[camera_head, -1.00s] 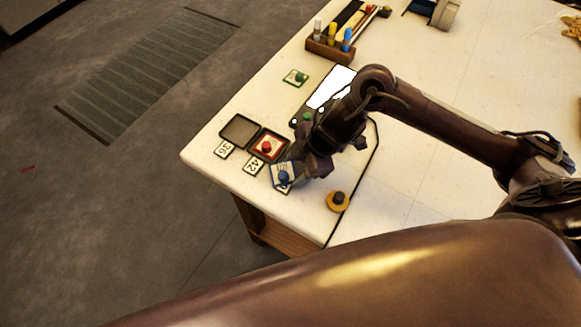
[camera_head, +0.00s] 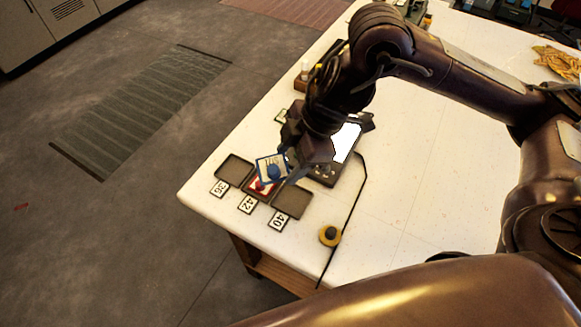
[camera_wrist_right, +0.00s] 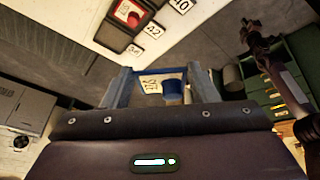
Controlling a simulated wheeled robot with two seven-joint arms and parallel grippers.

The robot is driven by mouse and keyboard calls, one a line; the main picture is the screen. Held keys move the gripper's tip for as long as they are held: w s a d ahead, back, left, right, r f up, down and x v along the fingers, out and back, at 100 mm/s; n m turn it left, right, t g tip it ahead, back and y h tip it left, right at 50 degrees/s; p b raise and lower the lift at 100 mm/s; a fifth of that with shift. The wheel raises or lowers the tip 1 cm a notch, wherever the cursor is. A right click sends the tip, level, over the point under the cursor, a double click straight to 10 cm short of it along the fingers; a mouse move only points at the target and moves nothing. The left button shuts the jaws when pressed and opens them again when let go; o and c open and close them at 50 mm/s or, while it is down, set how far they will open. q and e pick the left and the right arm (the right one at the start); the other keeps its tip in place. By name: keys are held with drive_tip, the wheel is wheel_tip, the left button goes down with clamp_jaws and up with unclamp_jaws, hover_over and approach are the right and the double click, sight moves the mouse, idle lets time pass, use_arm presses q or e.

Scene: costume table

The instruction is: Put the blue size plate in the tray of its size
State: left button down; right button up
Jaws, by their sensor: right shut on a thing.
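My right gripper (camera_head: 280,168) is shut on the knob of the blue size plate (camera_head: 268,165), held tilted above the trays. In the right wrist view the blue plate (camera_wrist_right: 174,74) shows between the fingers (camera_wrist_right: 164,88); I cannot surely read its number. Three dark trays stand in a row at the table's edge. The tray by label 36 (camera_head: 235,169) is empty. The tray by label 42 (camera_head: 262,200) holds a red plate (camera_head: 261,187), partly hidden by the blue plate. The tray by label 40 (camera_head: 292,203) is empty. My left gripper is not in view.
A yellow disc with a black knob (camera_head: 330,236) lies near the front edge. A dark device with a white screen (camera_head: 346,142) stands beside my right arm. The table's right side (camera_head: 430,190) is mostly clear.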

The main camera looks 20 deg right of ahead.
drive_tip(key=shift+r, duration=0.9)
drive_tip(key=w+d+f+m+t+b, duration=0.1)
drive_tip(key=d+f+m+b, duration=0.1)
drive_tip(key=f+m+b, duration=0.1)
drive_tip(key=w+d+f+m+t+h+b, duration=0.1)
drive_tip(key=d+f+m+b, duration=0.1)
drive_tip(key=f+m+b, duration=0.1)
wheel_tip(320, 180, down, 2)
drive_tip(key=shift+w+d+f+b, duration=0.25)
drive_tip(key=shift+b, duration=0.35)
drive_tip(key=shift+s+a+f+h, duration=0.1)
drive_tip(key=shift+h, duration=0.2)
